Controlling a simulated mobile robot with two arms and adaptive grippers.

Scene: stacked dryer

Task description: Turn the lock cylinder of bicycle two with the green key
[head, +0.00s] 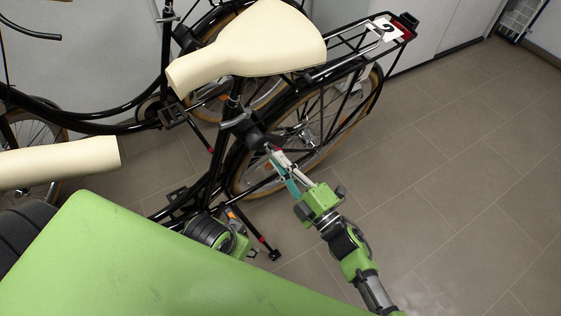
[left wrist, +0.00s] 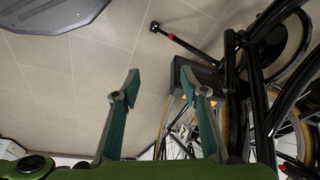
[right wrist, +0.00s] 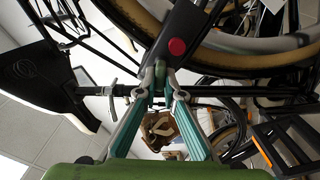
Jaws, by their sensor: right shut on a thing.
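Bicycle two (head: 300,92) is black, with a cream saddle and a "2" plate on its rear rack. Its black lock housing (right wrist: 187,25), with a round red spot, is by the rear wheel. My right gripper (head: 277,155) reaches the lock from the front right. In the right wrist view its fingertips (right wrist: 164,75) close together at the housing's end. My left gripper (left wrist: 163,90) is open and empty, fingers apart, low beside the bicycle's frame.
Another black bicycle (head: 70,112) stands behind on the left, close to the wall. The tiled floor (head: 460,190) on the right is clear. White cabinets (head: 430,25) line the back.

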